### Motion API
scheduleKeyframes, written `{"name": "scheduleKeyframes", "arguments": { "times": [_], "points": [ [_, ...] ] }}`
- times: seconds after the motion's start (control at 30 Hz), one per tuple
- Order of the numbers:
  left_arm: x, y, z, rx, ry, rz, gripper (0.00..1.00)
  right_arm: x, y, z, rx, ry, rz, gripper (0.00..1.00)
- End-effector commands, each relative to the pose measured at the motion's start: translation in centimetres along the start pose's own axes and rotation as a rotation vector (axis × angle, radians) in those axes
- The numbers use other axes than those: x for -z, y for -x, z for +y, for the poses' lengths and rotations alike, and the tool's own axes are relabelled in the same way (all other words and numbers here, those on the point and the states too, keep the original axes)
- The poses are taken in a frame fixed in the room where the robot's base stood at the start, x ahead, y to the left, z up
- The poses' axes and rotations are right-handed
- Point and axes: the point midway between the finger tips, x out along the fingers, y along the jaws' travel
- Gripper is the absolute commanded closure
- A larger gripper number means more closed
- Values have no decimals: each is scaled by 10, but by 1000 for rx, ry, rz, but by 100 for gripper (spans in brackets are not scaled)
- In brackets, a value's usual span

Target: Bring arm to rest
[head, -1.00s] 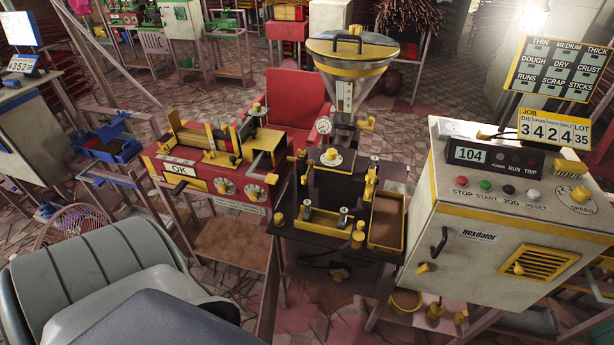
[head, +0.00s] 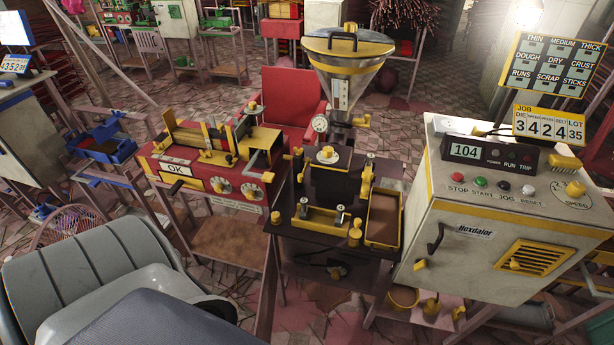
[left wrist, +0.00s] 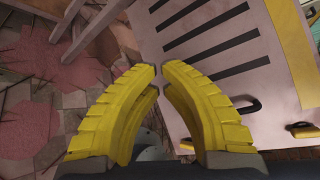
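My left gripper (left wrist: 159,72) shows in the left wrist view as two curved yellow ribbed fingers. Their tips nearly meet and nothing shows between them. A pale panel with dark slots (left wrist: 208,42) lies beyond the fingers, with a tiled floor to the left. I cannot tell the distance to the panel. A small ribbed yellow piece (head: 566,160) shows at the back right of the white control cabinet (head: 436,215). It resembles a gripper finger, but I cannot tell whose it is. My right gripper cannot be identified.
The extruder with its funnel hopper (head: 347,65) stands in the middle, beside the red machine marked OK (head: 190,185). A yellow-rimmed tray (head: 399,219) is at the extruder's right. Tiled floor shows between the stands.

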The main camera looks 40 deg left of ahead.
Motion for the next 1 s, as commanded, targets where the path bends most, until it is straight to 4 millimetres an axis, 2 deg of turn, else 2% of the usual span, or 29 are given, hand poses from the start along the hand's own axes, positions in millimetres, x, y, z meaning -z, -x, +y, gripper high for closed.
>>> {"name": "scheduleKeyframes", "arguments": {
  "times": [0.1,0.2,0.27,0.37,0.47,0.5,0.57,0.67,0.7,0.8,0.9,1.0],
  "points": [
    [-34,-2,47,-225,-79,-195,100,0,0,0,0,0,0,67],
    [-54,10,89,-448,-102,-335,100,0,0,1,-1,0,0,67],
    [-57,22,113,-589,-89,-404,100,0,0,1,-1,0,0,67],
    [-46,48,150,-824,-14,-487,100,0,0,1,-1,0,0,67],
    [-13,72,177,-1036,123,-529,100,0,0,1,-1,0,0,67],
    [5,80,185,-1108,192,-534,100,0,0,1,-1,0,0,67],
    [38,88,192,-1202,315,-537,100,0,0,1,-1,0,0,67],
    [99,89,194,-1310,551,-526,100,0,0,1,-1,0,0,67],
    [124,85,192,-1336,655,-522,100,0,0,1,-1,0,0,67],
    [182,67,178,-1354,921,-520,100,0,0,1,-1,0,0,67],
    [229,41,159,-1323,1175,-543,100,0,0,1,-1,0,0,67],
    [264,16,139,-1270,1412,-603,100,0,0,1,-1,0,0,67]
  ]
}}
